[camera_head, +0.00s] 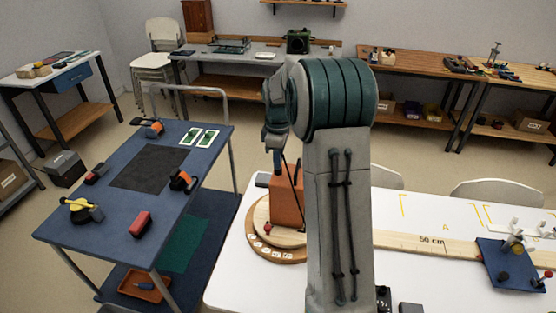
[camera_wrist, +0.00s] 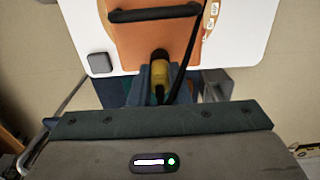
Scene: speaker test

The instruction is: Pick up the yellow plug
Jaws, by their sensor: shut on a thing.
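The yellow plug (camera_wrist: 158,88) is between the fingers of my gripper (camera_wrist: 160,86) in the wrist view, with a black part at its far end. My gripper is shut on it. The plug's black end overlaps the orange box (camera_wrist: 150,42); I cannot tell whether it is in the box or in front of it. A black cable runs past the plug's right side. In the head view my gripper (camera_head: 275,145) is above the orange box (camera_head: 286,200), and the plug cannot be made out there.
The orange box stands on a round wooden board (camera_head: 262,225) on the white table (camera_head: 395,265). A wooden ruler (camera_head: 430,243) and a blue board (camera_head: 510,265) lie to the right. A blue cart (camera_head: 110,220) at left carries several small yellow, red and orange things.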

